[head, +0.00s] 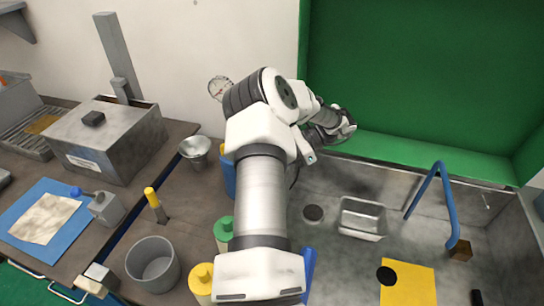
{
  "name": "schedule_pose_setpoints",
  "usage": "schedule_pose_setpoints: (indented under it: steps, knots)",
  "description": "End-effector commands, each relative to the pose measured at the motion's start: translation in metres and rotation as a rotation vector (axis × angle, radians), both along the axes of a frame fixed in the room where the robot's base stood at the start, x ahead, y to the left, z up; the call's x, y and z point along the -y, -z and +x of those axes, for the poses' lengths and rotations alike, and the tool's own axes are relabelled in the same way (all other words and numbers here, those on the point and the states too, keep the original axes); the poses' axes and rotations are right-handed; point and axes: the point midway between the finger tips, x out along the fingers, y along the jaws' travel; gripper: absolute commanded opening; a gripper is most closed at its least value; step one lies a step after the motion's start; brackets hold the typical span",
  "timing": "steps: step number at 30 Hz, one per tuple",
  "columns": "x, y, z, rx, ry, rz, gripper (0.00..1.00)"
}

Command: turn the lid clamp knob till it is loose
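A grey metal box with a flat lid (85,143) stands on the bench at the left. A small black knob (93,118) sits on top of the lid; I take it to be the lid clamp knob, but no label confirms this. My arm rises through the middle of the picture and bends right. My gripper (338,127) is at its end, in front of the green panel and far to the right of the box. It touches nothing that I can see. Its fingers are small and partly hidden, so their opening is unclear.
Bottles stand near my arm. At right, a sink area holds a metal tray (362,218) and blue pipe (447,205).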

Motion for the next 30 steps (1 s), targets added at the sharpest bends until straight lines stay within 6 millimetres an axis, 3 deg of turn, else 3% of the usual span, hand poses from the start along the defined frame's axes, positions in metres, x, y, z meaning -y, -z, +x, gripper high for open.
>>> schedule_pose_setpoints:
  steps: [11, 12, 17, 30]
  knots:
    - [0.0003, 0.0023, -0.0011, -0.005, -0.004, -0.003, 0.17]
    - [0.0003, 0.0024, -0.0010, -0.005, -0.004, -0.004, 0.42]
    - [0.0001, 0.0019, -0.0008, -0.004, -0.003, -0.002, 0.61]
    - [-0.0020, -0.0006, 0.0005, -0.001, -0.004, -0.001, 0.61]
